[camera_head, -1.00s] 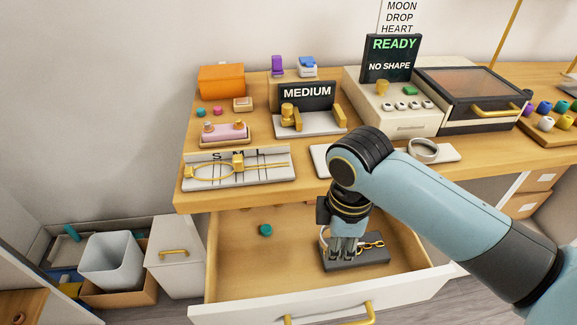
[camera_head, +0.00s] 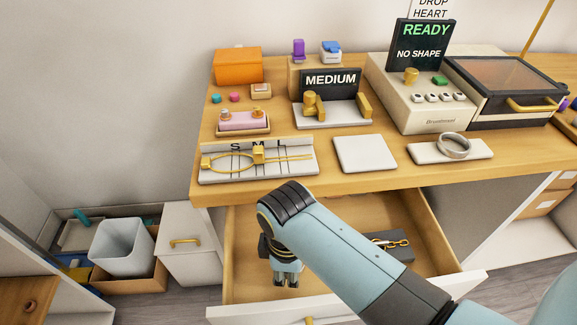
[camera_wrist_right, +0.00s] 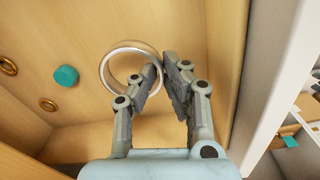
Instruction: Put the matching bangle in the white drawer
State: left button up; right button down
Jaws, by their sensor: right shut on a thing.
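My right gripper (camera_head: 286,282) is low over the left front part of the open drawer (camera_head: 450,290), which has a white front and wooden inside. In the right wrist view the gripper (camera_wrist_right: 168,72) is shut on the rim of a silver bangle (camera_wrist_right: 107,68). I cannot tell whether this bangle touches the drawer floor. In the head view it is hidden behind the gripper and arm. Another silver bangle (camera_head: 454,146) rests on a white pad at the right of the counter. A sizing board (camera_head: 228,176) marked S M L stands at the counter's front left, with a sign (camera_head: 330,83) reading MEDIUM behind it. My left gripper is out of view.
A dark block with a gold chain (camera_head: 392,240) sits in the drawer's right part. A teal piece (camera_wrist_right: 66,76) and gold rings (camera_wrist_right: 48,104) lie in the drawer. A bare white pad (camera_head: 365,153) is on the counter. The screen (camera_head: 421,42) reads READY, NO SHAPE.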

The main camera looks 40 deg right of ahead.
notch_tip(320, 180, down, 3)
jog(key=shift+r, duration=0.1)
jog(key=c, duration=1.4)
grip_release()
jog(key=shift+f, duration=0.2)
jog(key=shift+c, duration=0.2)
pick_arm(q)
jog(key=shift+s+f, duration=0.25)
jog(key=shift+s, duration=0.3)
pick_arm(e)
jog(key=shift+r, duration=0.15)
